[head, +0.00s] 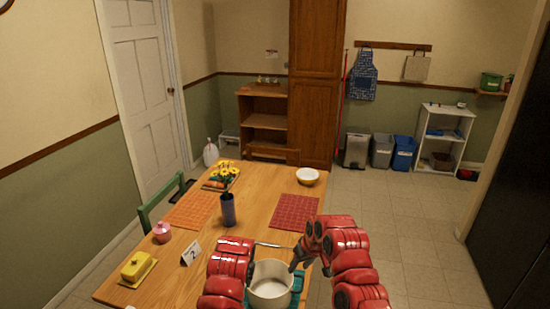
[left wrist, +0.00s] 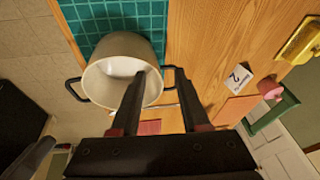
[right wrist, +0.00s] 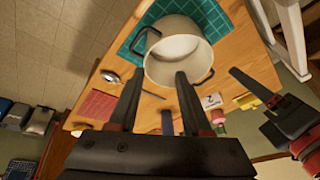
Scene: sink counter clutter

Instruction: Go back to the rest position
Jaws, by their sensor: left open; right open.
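A white pot (head: 270,290) with dark side handles stands upright on a teal mat (head: 297,284) at the near end of the wooden table. In the left wrist view the pot (left wrist: 105,82) is past the open, empty fingers of my left gripper (left wrist: 160,72), which overlap its rim and one handle. In the right wrist view the pot (right wrist: 160,70) is past the open fingers of my right gripper (right wrist: 157,73), with nothing held. In the head view my right gripper (head: 297,263) is beside the pot's right side. Contact with the pot cannot be told.
The table (head: 258,195) holds a dark blue cup (head: 228,210), a number card (head: 190,253), a yellow butter dish (head: 136,267), a pink jar (head: 162,232), a red placemat (head: 295,211), an orange placemat (head: 190,209) and a bowl (head: 308,176). A green chair (head: 160,204) stands left.

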